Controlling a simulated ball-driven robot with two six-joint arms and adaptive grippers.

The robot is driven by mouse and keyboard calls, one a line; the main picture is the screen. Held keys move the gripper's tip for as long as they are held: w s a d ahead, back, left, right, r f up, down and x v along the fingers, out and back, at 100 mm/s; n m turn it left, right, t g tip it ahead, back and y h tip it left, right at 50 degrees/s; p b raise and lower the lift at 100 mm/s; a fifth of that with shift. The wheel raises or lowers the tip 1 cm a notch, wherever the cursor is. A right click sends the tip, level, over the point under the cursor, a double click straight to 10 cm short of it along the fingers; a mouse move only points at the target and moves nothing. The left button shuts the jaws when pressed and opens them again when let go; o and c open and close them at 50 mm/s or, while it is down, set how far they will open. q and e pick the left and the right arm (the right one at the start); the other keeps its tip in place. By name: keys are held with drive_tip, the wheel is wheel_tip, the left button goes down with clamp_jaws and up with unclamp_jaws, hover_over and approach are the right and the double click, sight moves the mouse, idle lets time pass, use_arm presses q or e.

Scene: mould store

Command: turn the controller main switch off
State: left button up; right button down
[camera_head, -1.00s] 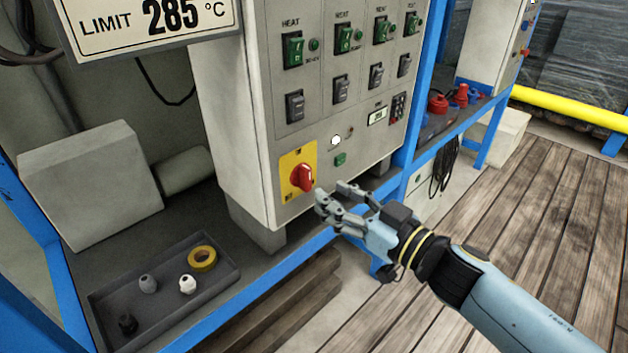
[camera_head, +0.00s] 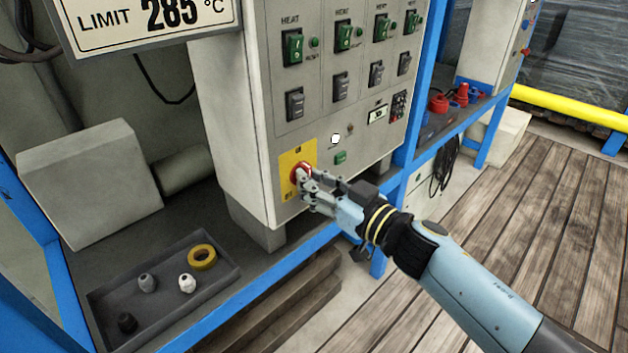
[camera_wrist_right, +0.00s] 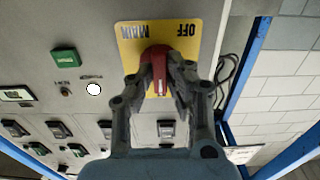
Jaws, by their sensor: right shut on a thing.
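The controller main switch is a red rotary knob (camera_head: 301,172) on a yellow plate (camera_head: 290,160) low on the grey cabinet front. It also shows in the right wrist view (camera_wrist_right: 156,62), where the plate (camera_wrist_right: 128,42) reads MAIN and OFF upside down. My right gripper (camera_head: 311,184) is at the switch, its fingers shut on the red knob from both sides. In the right wrist view the two dark fingers (camera_wrist_right: 157,80) flank the knob and hide part of it. The switch's exact turn position is hard to tell. My left gripper is not in view.
The cabinet (camera_head: 232,130) carries green rocker switches (camera_head: 293,48) and a green button (camera_head: 340,157) near the main switch. A dark tray (camera_head: 226,278) with a yellow ring (camera_head: 202,257) and small fittings lies below left. A blue frame rail (camera_head: 320,240) runs under the cabinet.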

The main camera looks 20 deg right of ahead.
idle(0.4)
drive_tip(key=n, duration=1.7)
drive_tip(key=shift+f+n, duration=0.1)
drive_tip(key=shift+n, duration=0.3)
idle(0.3)
drive_tip(key=c, duration=1.3)
unclamp_jaws()
